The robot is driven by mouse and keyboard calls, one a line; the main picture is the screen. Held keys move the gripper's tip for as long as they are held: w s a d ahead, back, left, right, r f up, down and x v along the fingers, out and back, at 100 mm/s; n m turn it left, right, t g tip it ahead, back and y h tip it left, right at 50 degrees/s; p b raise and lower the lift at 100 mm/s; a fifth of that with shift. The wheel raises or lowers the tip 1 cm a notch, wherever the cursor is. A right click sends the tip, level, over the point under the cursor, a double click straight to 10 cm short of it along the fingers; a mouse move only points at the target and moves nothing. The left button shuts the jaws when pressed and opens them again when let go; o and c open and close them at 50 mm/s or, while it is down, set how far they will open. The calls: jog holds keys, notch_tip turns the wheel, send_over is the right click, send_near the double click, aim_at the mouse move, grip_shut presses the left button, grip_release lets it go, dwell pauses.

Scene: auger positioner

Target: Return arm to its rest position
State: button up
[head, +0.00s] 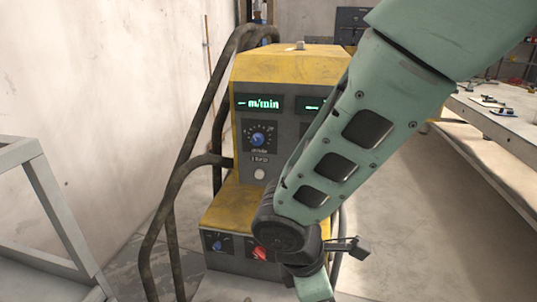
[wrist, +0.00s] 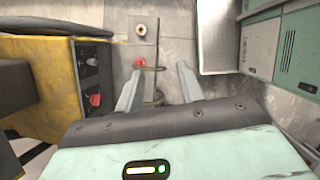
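My gripper (wrist: 158,72) is open in the wrist view, its two pale fingers well apart with nothing clearly held between them. It points down toward the grey floor. In the head view my green arm reaches down from the upper right across the front of a yellow and grey machine (head: 290,62). My wrist is at the bottom edge there, and the fingers are out of the frame. In the wrist view the machine's yellow side and knobs (wrist: 95,100) lie left of the fingers, apart from them.
Dark bent rails (head: 185,165) flank the machine. A grey metal frame (head: 60,215) stands at left, near a white wall. A workbench (head: 490,125) with small tools is at right. Floor (head: 410,240) between machine and bench is clear. A small red part (wrist: 139,63) shows beyond the fingers.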

jog(key=s+d+r+m+g+y+p, duration=0.1)
jog(key=s+d+r+m+y, duration=0.3)
jog(key=s+r+m, duration=0.6)
notch_tip(320, 180, up, 2)
jog(key=shift+s+d+m+p, duration=0.25)
jog(key=shift+d+m+p, duration=0.15)
jog(key=shift+d+m, duration=0.25)
jog(key=shift+a, duration=0.1)
